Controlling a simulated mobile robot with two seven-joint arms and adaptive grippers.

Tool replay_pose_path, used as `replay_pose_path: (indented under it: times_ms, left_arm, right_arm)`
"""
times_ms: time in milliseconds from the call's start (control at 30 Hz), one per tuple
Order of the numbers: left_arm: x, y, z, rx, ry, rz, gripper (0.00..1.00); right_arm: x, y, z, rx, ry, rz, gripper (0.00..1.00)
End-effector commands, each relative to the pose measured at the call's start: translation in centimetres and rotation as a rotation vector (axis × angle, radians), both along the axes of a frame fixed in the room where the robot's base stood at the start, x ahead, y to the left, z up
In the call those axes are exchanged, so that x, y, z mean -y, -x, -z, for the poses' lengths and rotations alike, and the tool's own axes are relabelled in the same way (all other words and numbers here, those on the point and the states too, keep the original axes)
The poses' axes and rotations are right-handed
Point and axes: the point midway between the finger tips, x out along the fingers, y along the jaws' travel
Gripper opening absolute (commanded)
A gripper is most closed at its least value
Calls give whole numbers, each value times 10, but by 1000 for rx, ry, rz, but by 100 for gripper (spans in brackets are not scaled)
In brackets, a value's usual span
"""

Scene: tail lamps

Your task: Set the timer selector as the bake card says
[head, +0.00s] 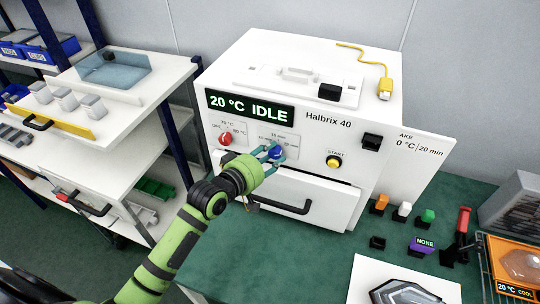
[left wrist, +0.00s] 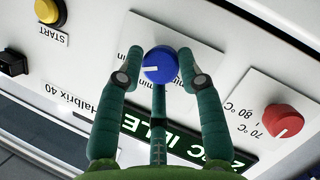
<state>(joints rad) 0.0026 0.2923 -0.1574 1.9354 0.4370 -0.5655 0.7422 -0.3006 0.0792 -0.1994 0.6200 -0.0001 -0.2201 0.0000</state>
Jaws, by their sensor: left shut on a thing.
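The timer selector, a blue knob (left wrist: 160,65) with a white pointer line, is on the front of the white Halbrix 40 oven (head: 240,165). It also shows in the head view (head: 276,153). My left gripper (head: 272,152) is shut on the knob, with fingers on both sides of it. In the upside-down left wrist view the pointer aims left, which is the panel's right side. Minute labels around the knob are partly hidden by the fingers. The bake card (head: 415,163) behind the oven reads "20 min"; its left part is hidden. My right gripper is not in view.
A red knob (head: 225,139) with temperature labels is left of the selector, and a yellow START button (head: 334,162) is right. The display (head: 249,107) reads "20 °C IDLE". The drawer handle (head: 280,206) is just below my gripper. Small coloured blocks stand on the green table at right.

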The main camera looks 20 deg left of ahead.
Motion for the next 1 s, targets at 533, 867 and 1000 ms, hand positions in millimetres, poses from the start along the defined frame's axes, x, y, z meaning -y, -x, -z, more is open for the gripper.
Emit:
replay_pose_path:
  times_ms: [533,867,1000]
  left_arm:
    - [0,1,5,-13,-2,2,58]
    - [-11,34,-5,-11,-3,2,58]
    - [-20,63,-12,-14,-3,3,58]
  right_arm:
    - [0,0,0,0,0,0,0]
    - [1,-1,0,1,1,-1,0]
    - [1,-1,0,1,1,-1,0]
